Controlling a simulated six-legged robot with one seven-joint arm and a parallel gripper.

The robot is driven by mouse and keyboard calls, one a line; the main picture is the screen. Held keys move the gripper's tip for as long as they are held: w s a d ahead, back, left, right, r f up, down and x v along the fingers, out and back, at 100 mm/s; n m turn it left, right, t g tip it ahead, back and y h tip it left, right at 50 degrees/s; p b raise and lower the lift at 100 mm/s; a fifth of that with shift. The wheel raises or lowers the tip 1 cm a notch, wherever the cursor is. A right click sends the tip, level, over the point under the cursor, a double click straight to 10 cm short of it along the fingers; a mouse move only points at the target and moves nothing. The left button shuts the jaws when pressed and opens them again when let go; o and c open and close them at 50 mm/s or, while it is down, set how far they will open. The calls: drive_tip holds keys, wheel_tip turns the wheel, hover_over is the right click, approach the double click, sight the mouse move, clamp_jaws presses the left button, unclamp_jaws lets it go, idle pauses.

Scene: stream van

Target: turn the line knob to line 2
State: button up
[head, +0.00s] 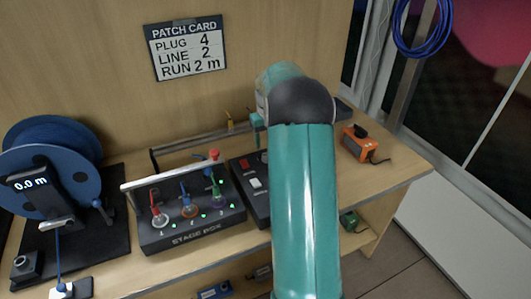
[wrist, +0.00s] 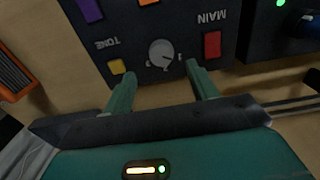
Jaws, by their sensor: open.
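The round grey knob (wrist: 161,53) shows in the wrist view on a dark panel (wrist: 185,20), with small marks around it that are too small to read. Its pointer direction is not clear. A red button marked MAIN (wrist: 212,45) and a yellow button marked TONE (wrist: 117,67) flank it. My gripper (wrist: 160,70) is open and empty, its fingertips apart on either side of the knob's near edge; I cannot tell if they touch the panel. In the head view my arm hides much of the panel (head: 258,206). The patch card (head: 188,49) reads plug 4, line 2, run 2 m.
The stage box (head: 190,235), with several coloured plugs and a raised white bar, stands just left of the panel. A blue cable reel (head: 50,150) is at far left. An orange device (head: 358,145) lies to the right. Open table surface (head: 400,165) lies near the right edge.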

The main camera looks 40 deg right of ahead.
wheel_tip(320, 180, down, 6)
drive_tip(key=shift+w+a+f, duration=0.1)
drive_tip(key=c, duration=1)
drive_tip(key=m, duration=0.5)
drive_tip(key=shift+m, duration=0.3)
drive_tip(key=m, duration=0.6)
idle(0.4)
